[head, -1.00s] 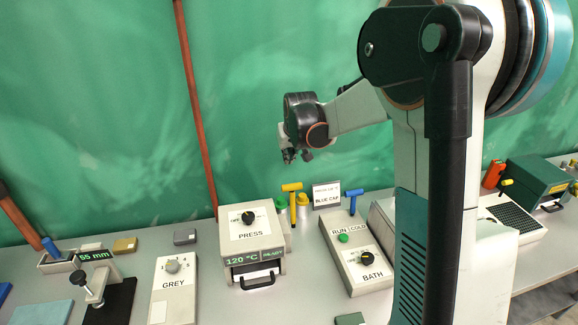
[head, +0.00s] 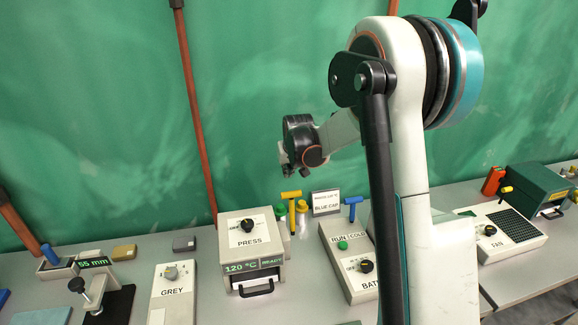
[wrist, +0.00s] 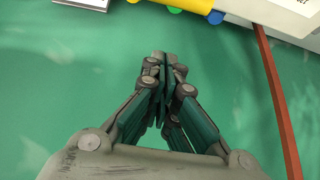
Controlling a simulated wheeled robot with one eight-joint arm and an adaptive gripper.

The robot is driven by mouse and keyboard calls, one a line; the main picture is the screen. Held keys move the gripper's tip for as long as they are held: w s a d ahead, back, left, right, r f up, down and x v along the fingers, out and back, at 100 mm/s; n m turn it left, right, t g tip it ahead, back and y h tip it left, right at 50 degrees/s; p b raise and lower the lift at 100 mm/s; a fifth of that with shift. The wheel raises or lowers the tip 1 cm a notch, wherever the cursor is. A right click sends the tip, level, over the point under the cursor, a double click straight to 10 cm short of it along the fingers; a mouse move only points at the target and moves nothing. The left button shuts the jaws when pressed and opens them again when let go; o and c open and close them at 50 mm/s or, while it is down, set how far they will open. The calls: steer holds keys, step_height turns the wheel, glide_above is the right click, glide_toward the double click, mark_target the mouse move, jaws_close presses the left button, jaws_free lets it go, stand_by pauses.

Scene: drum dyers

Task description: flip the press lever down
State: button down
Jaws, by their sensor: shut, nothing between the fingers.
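The press (head: 245,254) is a cream box with a dark knob (head: 247,225) above the label PRESS on its sloped top. Its front display reads 120 °C and READY. A black U-shaped handle (head: 257,291) sits low on its front. A yellow T-shaped handle (head: 291,198) stands at its back right; I cannot tell whether it belongs to the press or which part is the lever. My gripper (head: 290,172) hangs in the air above and behind the press, touching nothing. In the wrist view its fingers (wrist: 166,62) are together and empty, with the green wall behind.
The bath box (head: 350,270) with a green button stands right of the press, a blue T-handle (head: 353,206) behind it. A grey control box (head: 173,295) is at left. A card (head: 326,202) stands behind. A red-brown pipe (head: 190,100) runs down the wall.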

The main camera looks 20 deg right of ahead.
steer(key=f, duration=0.1)
steer(key=s+f, duration=0.1)
steer(key=f, duration=0.2)
steer(key=shift+s+a+f, duration=0.2)
steer(key=shift+s+f, duration=0.05)
steer(key=shift+s, duration=0.1)
steer(key=shift+s, duration=0.1)
stand_by(0.3)
